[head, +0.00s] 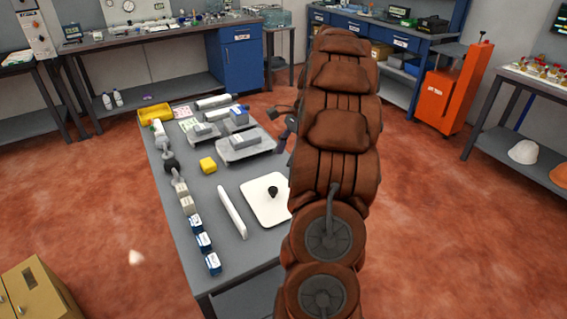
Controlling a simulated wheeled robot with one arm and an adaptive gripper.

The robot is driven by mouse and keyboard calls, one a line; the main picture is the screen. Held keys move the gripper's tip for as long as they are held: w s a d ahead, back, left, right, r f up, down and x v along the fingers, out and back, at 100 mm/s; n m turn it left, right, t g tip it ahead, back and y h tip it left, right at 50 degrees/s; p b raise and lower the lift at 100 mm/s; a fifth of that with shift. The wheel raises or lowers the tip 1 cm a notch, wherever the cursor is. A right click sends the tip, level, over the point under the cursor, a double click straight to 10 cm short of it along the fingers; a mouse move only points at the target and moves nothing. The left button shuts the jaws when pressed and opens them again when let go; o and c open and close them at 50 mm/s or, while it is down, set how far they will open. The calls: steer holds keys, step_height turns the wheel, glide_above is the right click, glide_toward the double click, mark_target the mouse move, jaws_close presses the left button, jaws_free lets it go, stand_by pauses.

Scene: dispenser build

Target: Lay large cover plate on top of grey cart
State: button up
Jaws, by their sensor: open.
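A white square plate with rounded corners and a dark knob, which looks like the large cover plate (256,212), lies on the grey table. Its right edge is hidden behind my brown arm. Two low grey bases carrying blocks stand farther back, one nearer (262,152) and one beyond it (190,139); either may be the grey cart, and I cannot tell which. My gripper (284,122) shows partly as dark pieces left of my arm, near the table's right edge by the nearer base. It is open, and I see nothing held.
An orange machine (446,100) stands right. Red floor around is open.

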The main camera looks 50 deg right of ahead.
steer(key=s+a+r+n+g+h, duration=0.15)
steer(key=a+n, duration=0.35)
steer(key=a, duration=0.7)
steer(key=s+a+r+n+g, duration=0.15)
steer(key=a+n, duration=0.35)
steer(key=a, duration=0.7)
steer(key=s+a+f+n+h, duration=0.1)
steer(key=s+a+f+n, duration=0.1)
steer(key=s+a+n, duration=0.4)
steer(key=s+a+f+n+h, duration=0.1)
steer(key=s+a+n, duration=0.4)
steer(key=s, duration=0.8)
steer(key=shift+a+f+n+g+h, duration=0.3)
steer(key=shift+a+f+n+h, duration=0.1)
steer(key=shift+a, duration=0.6)
steer(key=shift+d, duration=0.1)
